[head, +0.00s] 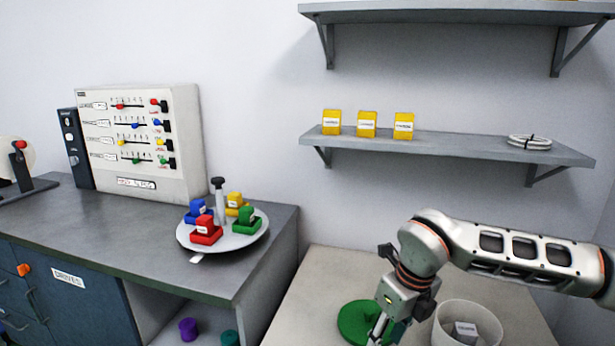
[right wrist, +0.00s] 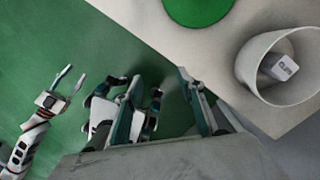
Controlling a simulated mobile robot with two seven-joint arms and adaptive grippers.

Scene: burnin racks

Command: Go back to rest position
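My right gripper (head: 380,335) hangs fingers down over the light table at the lower right, between a green disc and a white bin. In the right wrist view its two fingers (right wrist: 160,110) are spread apart with nothing between them, so it is open. My left gripper is out of the head view. In the right wrist view a second gripper, my left one (right wrist: 70,82), shows at the left over the green floor. Its two thin fingers are apart and empty.
The green disc (head: 352,320) and the white bin (head: 442,322), holding a small white labelled box (head: 466,329), are close to the right gripper. A dark counter (head: 120,225) bears a round tray (head: 222,244) of coloured blocks. A shelf (head: 460,146) hangs above.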

